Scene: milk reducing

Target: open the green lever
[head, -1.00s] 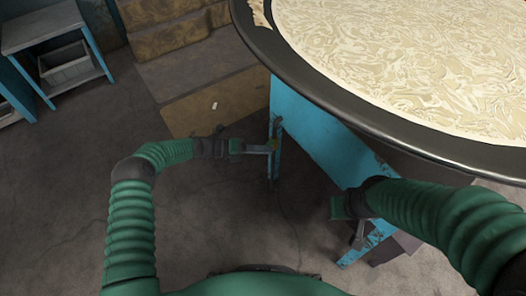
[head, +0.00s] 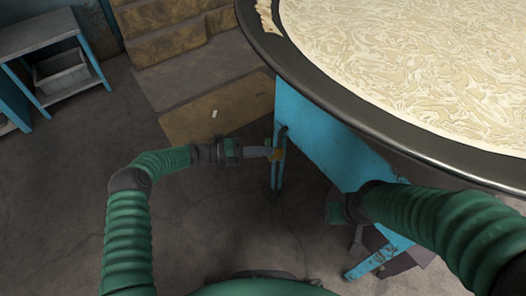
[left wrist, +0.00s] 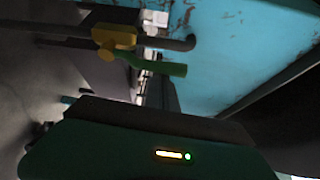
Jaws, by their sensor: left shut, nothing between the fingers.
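The green lever (left wrist: 165,68) sits on a yellow valve body (left wrist: 113,40) on a dark pipe, in front of a blue panel in the left wrist view. The lever points right, lying roughly along the pipe.
A large round vat (head: 400,70) of pale curdled liquid fills the upper right, with a dark rim and blue support (head: 320,135). Brown steps (head: 195,85) stand behind my left gripper. A grey-topped blue table (head: 35,40) is at the far left. Floor at lower left is clear.

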